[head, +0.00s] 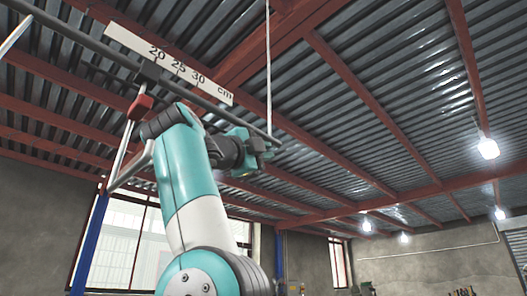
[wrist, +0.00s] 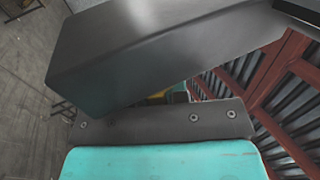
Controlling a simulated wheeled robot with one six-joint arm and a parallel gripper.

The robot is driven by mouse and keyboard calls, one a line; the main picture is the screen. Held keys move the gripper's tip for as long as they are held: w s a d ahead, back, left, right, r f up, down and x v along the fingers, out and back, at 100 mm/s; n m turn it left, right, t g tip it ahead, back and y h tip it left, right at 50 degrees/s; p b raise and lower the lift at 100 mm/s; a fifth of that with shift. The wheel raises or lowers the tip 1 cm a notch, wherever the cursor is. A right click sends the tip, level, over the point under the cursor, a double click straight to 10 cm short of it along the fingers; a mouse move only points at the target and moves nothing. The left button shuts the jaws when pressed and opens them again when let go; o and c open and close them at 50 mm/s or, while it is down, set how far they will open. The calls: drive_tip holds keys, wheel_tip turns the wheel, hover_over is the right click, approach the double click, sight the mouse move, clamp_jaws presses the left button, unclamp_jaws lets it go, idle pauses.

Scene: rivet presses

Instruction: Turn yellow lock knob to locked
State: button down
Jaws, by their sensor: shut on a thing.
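My gripper (head: 262,148) is raised high beside the end of a dark horizontal bar (head: 226,118) in the head view. In the wrist view, its teal and dark grey body fills the bottom, and a large dark grey block (wrist: 150,50) covers much of the top. A small patch of the yellow lock knob (wrist: 158,95) shows in the gap between them. My gripper is shut on it, but the contact is mostly hidden. The knob's turn angle and any lock marks cannot be made out.
A white scale plate (head: 170,65) marked 20, 25, 30 cm hangs along the bar. A red block (head: 140,107) sits on a slanted rod to the left. A thin pale rod (head: 268,70) rises near my gripper. Open air lies to the right.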

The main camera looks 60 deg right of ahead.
drive_tip(key=c, duration=1.1)
unclamp_jaws()
drive_tip(key=shift+s+b, duration=0.1)
drive_tip(key=shift+b, duration=0.35)
